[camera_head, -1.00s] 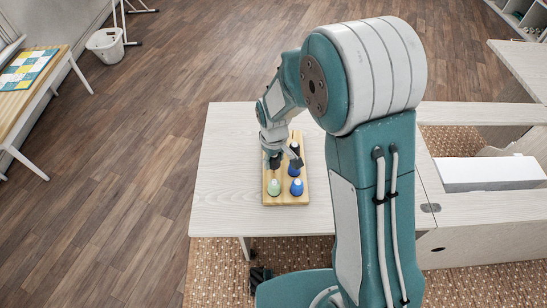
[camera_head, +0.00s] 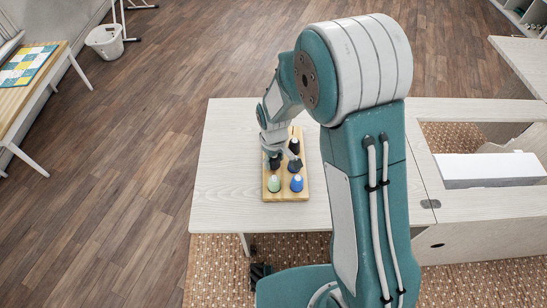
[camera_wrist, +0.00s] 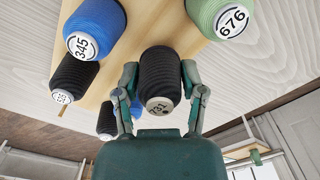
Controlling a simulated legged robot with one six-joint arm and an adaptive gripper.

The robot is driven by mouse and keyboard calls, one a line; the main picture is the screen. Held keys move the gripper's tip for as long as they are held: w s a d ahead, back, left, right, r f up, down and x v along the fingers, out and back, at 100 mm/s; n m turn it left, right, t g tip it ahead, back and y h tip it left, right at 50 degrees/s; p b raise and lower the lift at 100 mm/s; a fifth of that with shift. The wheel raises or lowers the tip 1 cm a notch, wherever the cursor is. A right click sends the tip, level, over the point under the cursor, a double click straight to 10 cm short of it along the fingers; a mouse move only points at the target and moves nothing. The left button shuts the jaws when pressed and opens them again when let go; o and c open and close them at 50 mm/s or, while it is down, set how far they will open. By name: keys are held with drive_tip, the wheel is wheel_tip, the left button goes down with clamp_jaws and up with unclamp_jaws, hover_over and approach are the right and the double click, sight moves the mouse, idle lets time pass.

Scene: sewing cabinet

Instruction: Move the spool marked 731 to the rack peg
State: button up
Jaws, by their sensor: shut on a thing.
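A black spool (camera_wrist: 157,76) shows in the wrist view with a round end label that appears to read 731. My gripper (camera_wrist: 160,100) has its two fingers closed on the sides of this spool. In the head view my gripper (camera_head: 283,160) is over the left side of the wooden rack (camera_head: 285,198), partly hiding it. I cannot tell whether the held spool is clear of the rack. In the wrist view a short bare wooden peg (camera_wrist: 63,110) shows beside a black spool at the left.
A blue spool marked 345 (camera_wrist: 93,28) and a green spool marked 676 (camera_wrist: 222,14) stand on the rack. Other dark spools (camera_wrist: 73,78) are close to my gripper's left finger. The rack stands on a pale table (camera_head: 235,150) with free room to its left.

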drive_tip(key=o, duration=0.9)
wheel_tip(320, 180, up, 12)
drive_tip(key=shift+a+f, duration=0.1)
idle(0.6)
drive_tip(key=s+d+r+m+t, duration=0.25)
drive_tip(key=s+d+r, duration=0.45)
drive_tip(key=r, duration=0.4)
drive_tip(key=s+d+r+m+t, duration=0.1)
drive_tip(key=s+d, duration=0.1)
drive_tip(key=s, duration=0.2)
drive_tip(key=s+d+r+m+t, duration=0.1)
drive_tip(key=s+r+m, duration=0.1)
drive_tip(key=s, duration=0.2)
drive_tip(key=s+d+r+m+t, duration=0.1)
drive_tip(key=s+d+r+m, duration=0.1)
drive_tip(key=s, duration=0.2)
drive_tip(key=shift+d, duration=0.35)
